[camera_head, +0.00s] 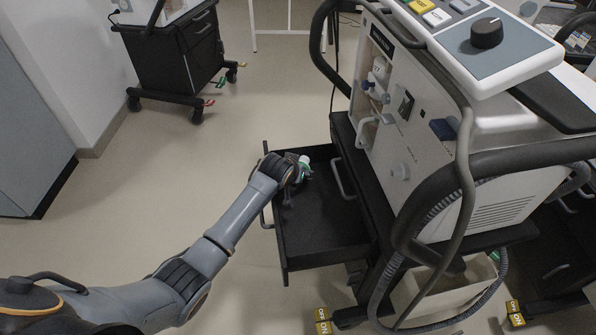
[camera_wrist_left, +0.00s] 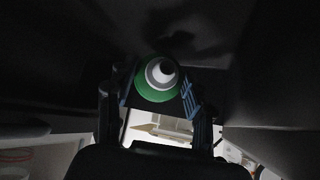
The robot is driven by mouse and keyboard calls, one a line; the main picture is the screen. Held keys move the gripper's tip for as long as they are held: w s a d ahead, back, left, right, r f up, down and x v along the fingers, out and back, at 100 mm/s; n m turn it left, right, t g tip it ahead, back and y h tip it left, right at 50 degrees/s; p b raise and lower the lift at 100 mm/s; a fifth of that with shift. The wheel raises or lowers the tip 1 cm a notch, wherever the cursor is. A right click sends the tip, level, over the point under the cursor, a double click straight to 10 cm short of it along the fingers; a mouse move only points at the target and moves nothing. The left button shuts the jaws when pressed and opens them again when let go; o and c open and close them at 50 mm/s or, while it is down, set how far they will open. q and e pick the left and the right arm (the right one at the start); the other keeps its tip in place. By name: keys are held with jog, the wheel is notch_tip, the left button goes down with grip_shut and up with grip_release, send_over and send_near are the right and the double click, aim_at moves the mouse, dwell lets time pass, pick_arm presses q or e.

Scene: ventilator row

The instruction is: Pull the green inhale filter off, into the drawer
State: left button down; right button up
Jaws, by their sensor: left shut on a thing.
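The green and white inhale filter (camera_head: 304,164) is between the fingers of my left gripper (camera_head: 297,170), above the open black drawer (camera_head: 325,222). In the left wrist view the filter (camera_wrist_left: 157,86) shows its white round port and green rim. The two fingers of the left gripper (camera_wrist_left: 158,95) press on it from both sides. The drawer sticks out from the black cart under the ventilator (camera_head: 430,130), and its visible floor is bare. I cannot tell how high the filter is above the drawer floor. My right gripper is in neither view.
A second black cart (camera_head: 180,60) stands at the back left. The floor (camera_head: 190,170) between is clear. A pale bin (camera_head: 440,295) sits under the ventilator.

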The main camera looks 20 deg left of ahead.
pick_arm(q)
jog(key=shift+c, duration=2.2)
grip_release()
jog(key=shift+s+r, duration=0.1)
pick_arm(e)
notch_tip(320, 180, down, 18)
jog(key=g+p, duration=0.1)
jog(key=p, duration=0.5)
pick_arm(q)
jog(key=s+r+p, duration=0.2)
jog(key=s+r, duration=0.2)
jog(key=r, duration=0.4)
jog(key=s+r+p, duration=0.2)
jog(key=s+r, duration=0.2)
jog(key=r, duration=0.4)
jog(key=shift+a+r, duration=0.15)
jog(key=shift+r, duration=0.15)
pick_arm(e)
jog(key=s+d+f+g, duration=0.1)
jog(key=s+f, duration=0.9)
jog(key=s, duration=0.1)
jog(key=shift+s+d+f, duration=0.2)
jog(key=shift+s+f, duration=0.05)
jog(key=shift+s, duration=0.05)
